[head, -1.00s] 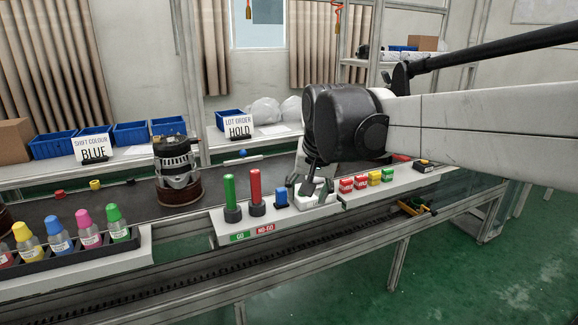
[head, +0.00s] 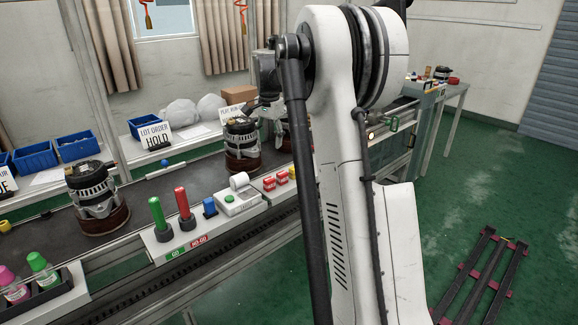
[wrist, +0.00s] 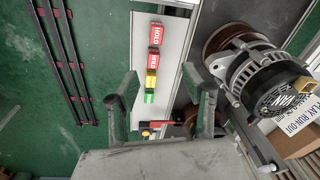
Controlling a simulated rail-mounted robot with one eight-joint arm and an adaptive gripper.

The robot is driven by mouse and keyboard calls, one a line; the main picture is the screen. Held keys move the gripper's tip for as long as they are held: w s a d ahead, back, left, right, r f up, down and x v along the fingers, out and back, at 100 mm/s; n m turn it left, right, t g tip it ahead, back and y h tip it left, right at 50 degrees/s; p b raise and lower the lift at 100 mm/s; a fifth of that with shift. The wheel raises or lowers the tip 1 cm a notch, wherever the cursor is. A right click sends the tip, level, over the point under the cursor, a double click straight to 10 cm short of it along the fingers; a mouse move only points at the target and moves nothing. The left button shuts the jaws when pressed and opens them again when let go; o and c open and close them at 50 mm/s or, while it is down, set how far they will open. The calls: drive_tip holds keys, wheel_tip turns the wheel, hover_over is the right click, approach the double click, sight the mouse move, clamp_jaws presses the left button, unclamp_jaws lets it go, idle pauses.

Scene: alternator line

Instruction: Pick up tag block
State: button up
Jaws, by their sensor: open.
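Tag blocks stand in a row on the white strip. In the wrist view there are two red blocks marked HOLD, the upper (wrist: 155,33) and the lower (wrist: 154,60), then a yellow block (wrist: 151,79) and a green block (wrist: 149,96). The head view shows a red block (head: 269,184) and another beside it (head: 282,177); my arm hides the rest of the row. My gripper (wrist: 161,77) is open and empty, its fingers on either side of the row in the wrist picture. Its height above the blocks cannot be told.
An alternator (wrist: 250,70) stands close right of the row in the wrist view, on the conveyor.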

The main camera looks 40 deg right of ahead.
sight(294, 167)
drive_tip(key=w+d+f+m+g+p, duration=0.1)
drive_tip(key=d+f+m+p, duration=0.1)
drive_tip(key=d, duration=0.4)
drive_tip(key=w+d+f+m+p, duration=0.1)
drive_tip(key=d+f+p, duration=0.1)
drive_tip(key=d, duration=0.4)
drive_tip(key=shift+m+y, duration=0.3)
drive_tip(key=f, duration=0.9)
drive_tip(key=shift+s+b, duration=0.25)
drive_tip(key=shift+b, duration=0.15)
drive_tip(key=shift+s+f, duration=0.15)
drive_tip(key=shift+f, duration=1.15)
drive_tip(key=shift+s+f, duration=0.15)
drive_tip(key=shift+f, duration=1.15)
drive_tip(key=shift+c, duration=0.2)
clamp_jaws()
